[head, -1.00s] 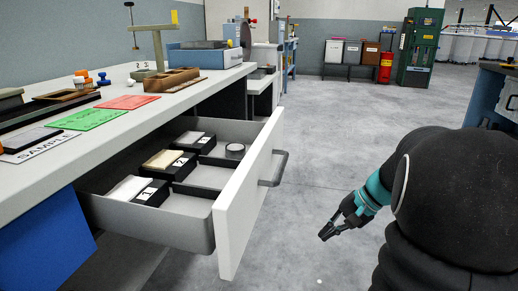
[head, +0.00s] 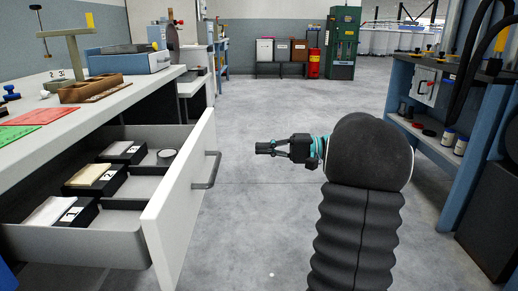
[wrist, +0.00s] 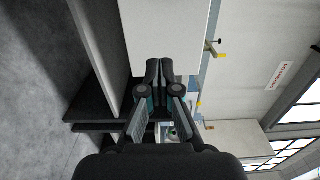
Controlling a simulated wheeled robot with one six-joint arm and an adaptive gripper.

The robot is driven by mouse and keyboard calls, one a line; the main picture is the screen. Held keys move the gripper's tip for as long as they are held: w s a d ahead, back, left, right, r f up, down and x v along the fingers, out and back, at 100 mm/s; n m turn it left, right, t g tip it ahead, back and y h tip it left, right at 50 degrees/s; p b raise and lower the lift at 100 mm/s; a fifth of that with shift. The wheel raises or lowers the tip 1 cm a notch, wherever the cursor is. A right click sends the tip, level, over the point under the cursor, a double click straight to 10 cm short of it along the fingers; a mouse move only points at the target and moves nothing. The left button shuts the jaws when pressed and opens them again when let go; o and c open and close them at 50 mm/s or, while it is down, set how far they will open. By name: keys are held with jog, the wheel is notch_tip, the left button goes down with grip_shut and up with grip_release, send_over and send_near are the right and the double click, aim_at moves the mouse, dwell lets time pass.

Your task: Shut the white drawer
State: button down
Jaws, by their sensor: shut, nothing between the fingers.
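The white drawer (head: 182,208) stands pulled far out from the bench on the left in the head view. Its white front carries a grey bar handle (head: 208,170). My gripper (head: 262,148) is shut and empty. In the picture it is to the right of the drawer front and handle, apart from both, pointing left. In the wrist view my shut gripper (wrist: 160,66) shows in front of a pale panel (wrist: 165,30), probably the drawer front.
A blue shelf unit (head: 435,130) stands on the right. The grey floor between (head: 270,105) is clear. Bins and a green cabinet (head: 343,42) stand far back.

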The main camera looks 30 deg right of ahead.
aim_at(210, 148)
jog(key=x, duration=1.1)
jog(key=shift+w+a, duration=0.15)
jog(key=shift+a, duration=0.15)
